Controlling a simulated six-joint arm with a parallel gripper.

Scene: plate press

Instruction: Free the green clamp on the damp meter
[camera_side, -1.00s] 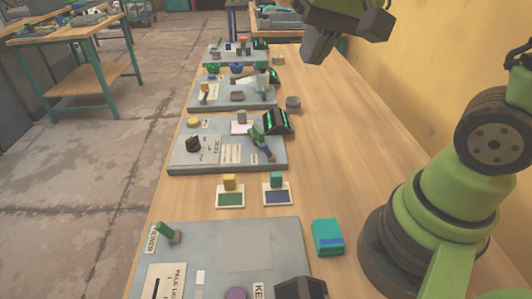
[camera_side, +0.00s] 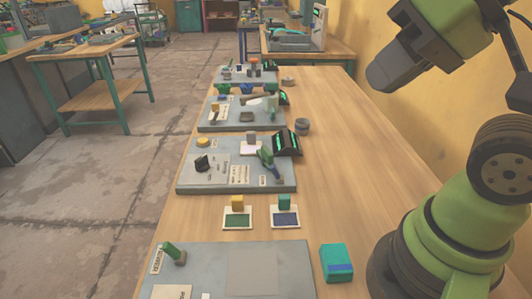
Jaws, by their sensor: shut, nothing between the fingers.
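A green clamp (camera_side: 266,157) with a dark handle sits at the right side of a grey panel (camera_side: 222,184) in the middle of the row. Its handle slants down to the right. A dark box with a green-lit face (camera_side: 287,143) stands just beside it, likely the meter; its label is too small to read. A small grey block on a white pad lies just behind the clamp. Whether the clamp presses on it, I cannot tell. My arm hangs at the upper right, well away from the clamp. No fingers of my gripper show.
A nearer grey panel (camera_side: 213,263) carries a green lever (camera_side: 172,252). Yellow and teal blocks stand on two cards (camera_side: 237,219) between the panels. A teal box (camera_side: 336,263) stands at right front. More panels lie behind. The bench's right side is mostly clear, apart from a dark round piece (camera_side: 302,126).

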